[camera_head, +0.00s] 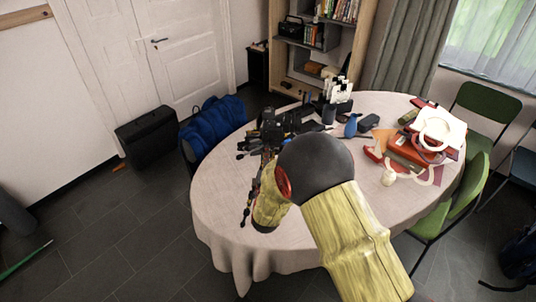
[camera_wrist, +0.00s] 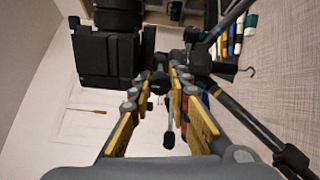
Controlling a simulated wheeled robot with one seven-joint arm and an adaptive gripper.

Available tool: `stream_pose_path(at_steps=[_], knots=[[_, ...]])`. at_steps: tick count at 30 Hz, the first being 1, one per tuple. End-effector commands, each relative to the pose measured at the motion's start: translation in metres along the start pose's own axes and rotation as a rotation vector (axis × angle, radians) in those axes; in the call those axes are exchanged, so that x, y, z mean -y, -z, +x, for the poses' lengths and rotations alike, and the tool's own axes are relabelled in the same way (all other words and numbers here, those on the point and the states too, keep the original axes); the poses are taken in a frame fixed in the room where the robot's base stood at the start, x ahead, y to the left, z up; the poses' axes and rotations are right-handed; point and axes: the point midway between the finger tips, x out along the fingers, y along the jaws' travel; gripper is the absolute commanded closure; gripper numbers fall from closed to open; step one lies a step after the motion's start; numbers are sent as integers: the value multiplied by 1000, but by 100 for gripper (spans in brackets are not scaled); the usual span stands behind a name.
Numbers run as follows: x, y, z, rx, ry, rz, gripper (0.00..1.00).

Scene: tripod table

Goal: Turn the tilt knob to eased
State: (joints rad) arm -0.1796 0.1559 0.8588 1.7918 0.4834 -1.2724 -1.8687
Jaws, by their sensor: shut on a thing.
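The black tripod (camera_head: 272,130) with its camera stands on the table's left side in the head view, partly hidden by my arm. In the wrist view the dark camera body (camera_wrist: 105,55) is upper left and a tripod leg (camera_wrist: 255,130) runs down the right. My gripper (camera_wrist: 160,82) reaches in with its yellow-padded fingers on either side of a small dark part, the tilt knob (camera_wrist: 159,83), and is shut on it. The fingers hide most of the knob, so its turn position cannot be read. A thin rod with a black end (camera_wrist: 168,138) shows between the fingers.
The round table has a pale cloth (camera_head: 215,190). Dark gear lies behind the tripod, with a blue bottle (camera_head: 351,127) to its right. Red boxes (camera_head: 408,152) and papers are at the table's right. Green chairs (camera_head: 455,205) stand beside it.

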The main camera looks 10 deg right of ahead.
Motion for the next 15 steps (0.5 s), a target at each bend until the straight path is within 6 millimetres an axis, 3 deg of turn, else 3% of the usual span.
stream_pose_path(at_steps=[14,15], knots=[[2,0,-1,-1,4,-15,100],[2,0,-1,-1,4,-15,81]])
